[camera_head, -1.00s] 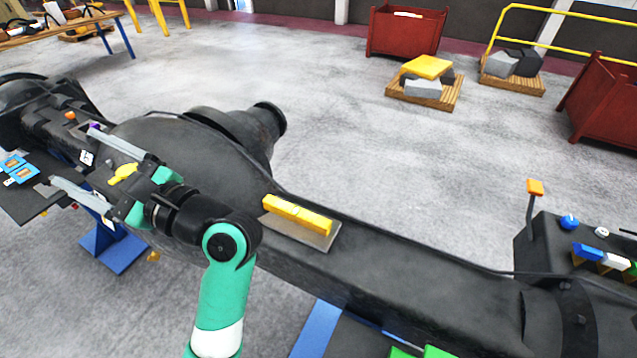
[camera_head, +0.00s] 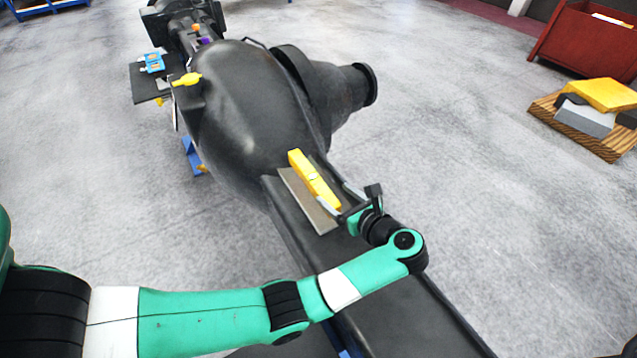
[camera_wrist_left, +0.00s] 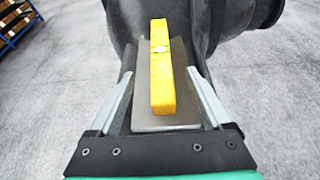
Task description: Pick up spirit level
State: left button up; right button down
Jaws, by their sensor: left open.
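The spirit level (camera_head: 313,179) is a yellow bar lying on a flat grey plate (camera_head: 303,198) on top of the large black casting (camera_head: 250,115). My left gripper (camera_head: 338,197) is open at the near end of the level. In the left wrist view, the level (camera_wrist_left: 161,85) runs lengthwise between the two spread fingers of my left gripper (camera_wrist_left: 160,78). A small pale vial shows at its middle. Clear gaps show between the level and both fingers in that view. My right gripper is not in view.
A yellow-handled part (camera_head: 187,79) and blue items (camera_head: 154,63) are at the casting's far left side. A pallet (camera_head: 590,130) with grey, black and yellow blocks and a red bin (camera_head: 585,42) stand on the floor to the right. Open floor lies between.

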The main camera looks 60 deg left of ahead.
aim_at(313, 177)
pick_arm(q)
jog(key=p+x, duration=0.1)
jog(key=x, duration=0.9)
jog(key=shift+a+p, duration=0.4)
grip_shut()
dwell(0.9)
